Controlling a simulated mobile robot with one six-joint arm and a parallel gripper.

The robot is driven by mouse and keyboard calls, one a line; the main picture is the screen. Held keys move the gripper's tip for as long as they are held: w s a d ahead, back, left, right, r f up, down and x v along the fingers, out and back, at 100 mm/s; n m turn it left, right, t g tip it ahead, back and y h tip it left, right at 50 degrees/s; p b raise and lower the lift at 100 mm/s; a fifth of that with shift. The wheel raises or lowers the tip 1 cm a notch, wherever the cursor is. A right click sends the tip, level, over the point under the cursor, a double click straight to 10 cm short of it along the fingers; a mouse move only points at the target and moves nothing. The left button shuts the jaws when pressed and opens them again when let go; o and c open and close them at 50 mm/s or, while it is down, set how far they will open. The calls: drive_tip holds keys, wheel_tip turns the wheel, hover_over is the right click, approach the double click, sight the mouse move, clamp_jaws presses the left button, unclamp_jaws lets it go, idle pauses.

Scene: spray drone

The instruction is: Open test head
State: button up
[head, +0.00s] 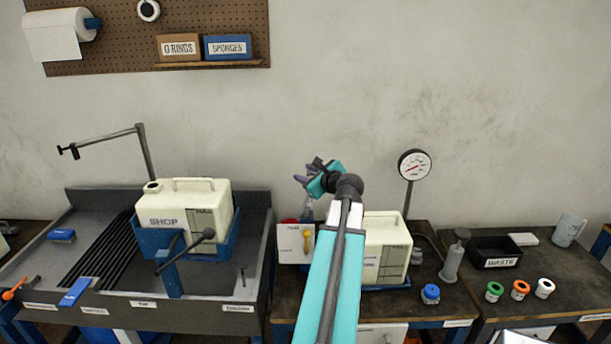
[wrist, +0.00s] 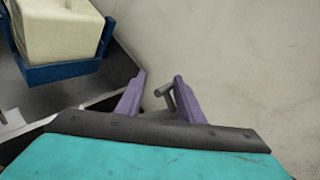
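The lever hangs roughly downward. The lettering is too small to read surely, so I cannot tell for certain that this is the test head. My gripper (head: 318,176) is raised above and slightly right of the panel, clear of the lever. In the wrist view my gripper (wrist: 160,78) has its two purple fingers apart. A small grey bar (wrist: 166,97) shows between them; I cannot tell what it belongs to. My arm hides part of the bench.
A cream tank (head: 386,250) stands right of my arm, with a pressure gauge (head: 414,165) behind it. Another tank marked SHOP (head: 190,212) sits in a blue cradle over the sink (head: 255,240) at left. A black waste bin (head: 495,253) and coloured caps (head: 520,289) are at right.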

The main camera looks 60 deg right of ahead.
drive_tip(key=shift+s+a+r+p, duration=0.65)
drive_tip(key=shift+s+a+r, duration=0.05)
drive_tip(key=shift+a, duration=0.2)
drive_tip(key=shift+s+a+r+p, duration=0.6)
drive_tip(key=shift+s+a+r, duration=0.05)
drive_tip(key=shift+a, duration=0.25)
drive_tip(key=shift+s+a+r+b, duration=0.5)
drive_tip(key=shift+s+a+r, duration=0.2)
drive_tip(key=shift+s+a, duration=0.25)
drive_tip(key=shift+a+r+b, duration=0.15)
drive_tip(key=shift+b, duration=0.2)
drive_tip(key=s+a+r+b, duration=0.3)
drive_tip(key=s+a+b, duration=0.1)
drive_tip(key=b, duration=0.5)
drive_tip(key=shift+a+r, duration=0.35)
drive_tip(key=shift+r, duration=0.05)
drive_tip(key=shift+s+a+b, duration=0.1)
drive_tip(key=shift+s+b, duration=0.1)
drive_tip(key=shift+b, duration=0.15)
idle(0.3)
